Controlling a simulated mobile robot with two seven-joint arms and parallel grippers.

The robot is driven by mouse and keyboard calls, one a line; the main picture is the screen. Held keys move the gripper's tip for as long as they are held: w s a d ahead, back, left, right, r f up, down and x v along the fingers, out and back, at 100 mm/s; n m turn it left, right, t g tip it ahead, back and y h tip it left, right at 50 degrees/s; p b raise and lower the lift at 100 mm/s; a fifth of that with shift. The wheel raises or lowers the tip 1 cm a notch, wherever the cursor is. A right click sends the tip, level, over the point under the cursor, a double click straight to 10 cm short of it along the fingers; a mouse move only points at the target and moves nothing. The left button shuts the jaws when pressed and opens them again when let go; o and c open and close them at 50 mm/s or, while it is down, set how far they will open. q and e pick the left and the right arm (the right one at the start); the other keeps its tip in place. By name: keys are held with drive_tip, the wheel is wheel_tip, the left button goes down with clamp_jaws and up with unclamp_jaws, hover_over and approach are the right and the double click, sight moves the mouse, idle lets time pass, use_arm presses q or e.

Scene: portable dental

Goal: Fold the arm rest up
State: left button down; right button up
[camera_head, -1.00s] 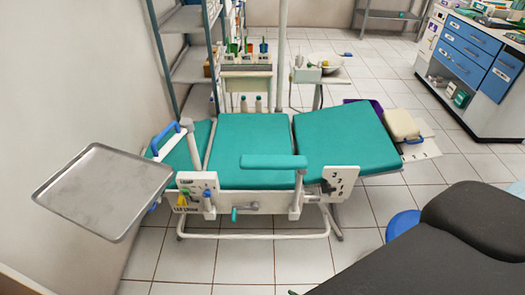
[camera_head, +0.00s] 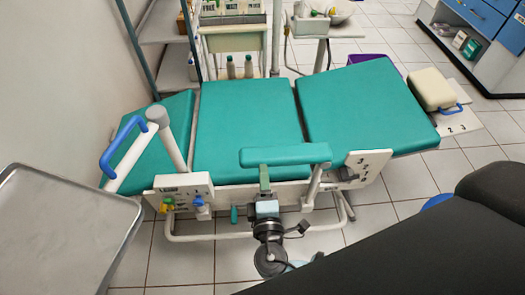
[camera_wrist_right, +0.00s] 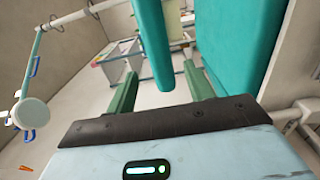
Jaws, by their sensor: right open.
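The arm rest (camera_head: 300,153) is a teal padded bar. It lies level along the near side of the teal dental chair (camera_head: 248,120), joined to a white post (camera_head: 314,182) near its right end. My right gripper (camera_head: 264,177) is just below the left part of the arm rest, fingers pointing toward the chair. In the right wrist view the arm rest (camera_wrist_right: 150,35) reaches down between the two green fingers of the open gripper (camera_wrist_right: 160,88), with gaps on both sides. I cannot tell whether either finger touches it. My left gripper is not in view.
A metal tray (camera_head: 60,225) stands at the left, beside a blue handle (camera_head: 122,160). White side panels with knobs (camera_head: 182,193) line the chair's near side. A shelf (camera_head: 160,40) and a drawer cabinet (camera_head: 475,30) stand behind. Tiled floor lies around the chair.

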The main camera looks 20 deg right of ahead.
sight(262, 157)
drive_tip(key=shift+p+x, duration=0.4)
drive_tip(key=shift+x, duration=3.5)
drive_tip(key=shift+c, duration=0.3)
clamp_jaws()
